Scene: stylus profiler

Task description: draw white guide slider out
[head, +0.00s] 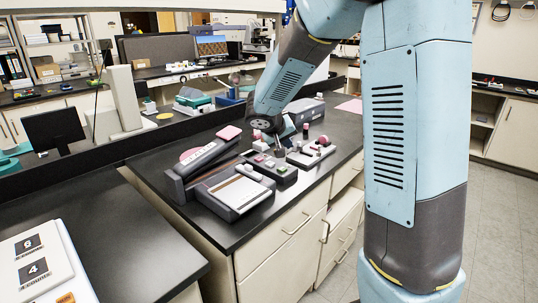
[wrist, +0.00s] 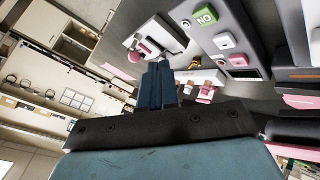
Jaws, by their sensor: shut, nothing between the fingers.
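My gripper (wrist: 157,84) shows in the wrist view with its two dark blue fingers together and nothing between them. In the head view it is a small dark shape (head: 287,128) above the bench, partly behind my arm. I cannot tell for sure which part is the white guide slider. A grey device (head: 212,203) with a pale top plate stands at the near end of the bench. A small white piece (head: 249,172) sits at its far right. In the wrist view, white and pink parts (wrist: 207,78) lie just right of the fingertips, apparently apart from them.
A dark tray (head: 283,176) with pink and white pieces and a white-based fixture (head: 311,156) with pink knobs crowd the bench (head: 330,133). A drawer (head: 345,222) below stands open.

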